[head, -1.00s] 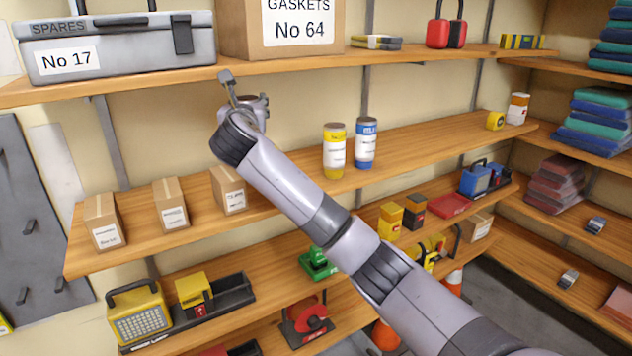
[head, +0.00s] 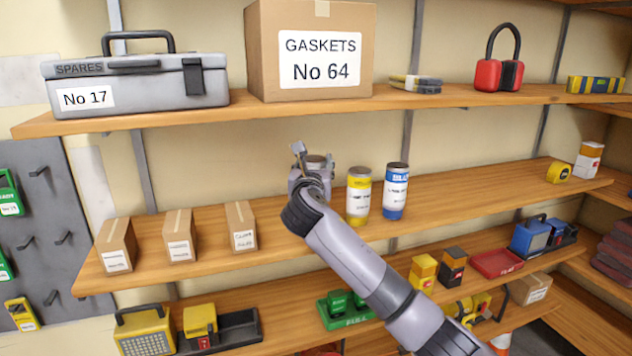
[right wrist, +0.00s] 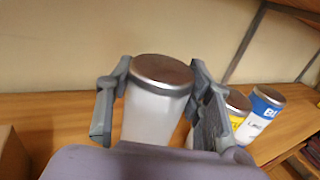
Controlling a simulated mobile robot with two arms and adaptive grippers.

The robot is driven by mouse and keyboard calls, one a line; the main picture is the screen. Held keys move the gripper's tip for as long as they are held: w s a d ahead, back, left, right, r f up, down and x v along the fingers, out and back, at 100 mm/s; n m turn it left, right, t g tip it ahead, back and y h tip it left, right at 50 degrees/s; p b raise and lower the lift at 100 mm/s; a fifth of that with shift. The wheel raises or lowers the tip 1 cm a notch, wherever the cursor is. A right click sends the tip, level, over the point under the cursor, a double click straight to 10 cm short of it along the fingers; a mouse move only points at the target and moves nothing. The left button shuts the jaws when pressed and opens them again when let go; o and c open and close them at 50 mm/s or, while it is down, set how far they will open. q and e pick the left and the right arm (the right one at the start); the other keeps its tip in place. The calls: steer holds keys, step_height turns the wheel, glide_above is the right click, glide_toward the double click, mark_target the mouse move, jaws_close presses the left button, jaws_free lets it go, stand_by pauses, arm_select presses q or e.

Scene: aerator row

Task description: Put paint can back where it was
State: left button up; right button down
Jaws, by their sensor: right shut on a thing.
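My right gripper (head: 312,165) is over the middle shelf, left of the yellow-labelled can. It is shut on a pale paint can (right wrist: 155,112) with a metal lid, upright between the two fingers in the right wrist view. In the head view only the can's top (head: 319,161) shows behind my wrist; I cannot tell whether its base touches the shelf. A yellow-labelled can (head: 359,197) and a blue-labelled can (head: 395,192) stand upright side by side on this shelf, just right of the gripper. My left gripper is not in view.
Three small cartons (head: 178,236) stand left on the middle shelf (head: 480,200). A tape measure (head: 559,173) and an orange-and-white can (head: 588,160) stand at its right end. The upper shelf, with the gaskets box (head: 310,95), is overhead. Right of the blue can is free room.

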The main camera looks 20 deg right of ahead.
steer(key=f, duration=0.1)
steer(key=d+f, duration=0.1)
steer(key=f+p, duration=0.1)
steer(key=shift+d+f, duration=0.3)
steer(key=shift+f, duration=0.05)
steer(key=shift+a, duration=0.4)
steer(key=shift+d+f, duration=0.1)
steer(key=shift+f, duration=0.05)
steer(key=c, duration=0.8)
jaws_free()
steer(key=shift+d, duration=0.1)
steer(key=shift+s, duration=0.1)
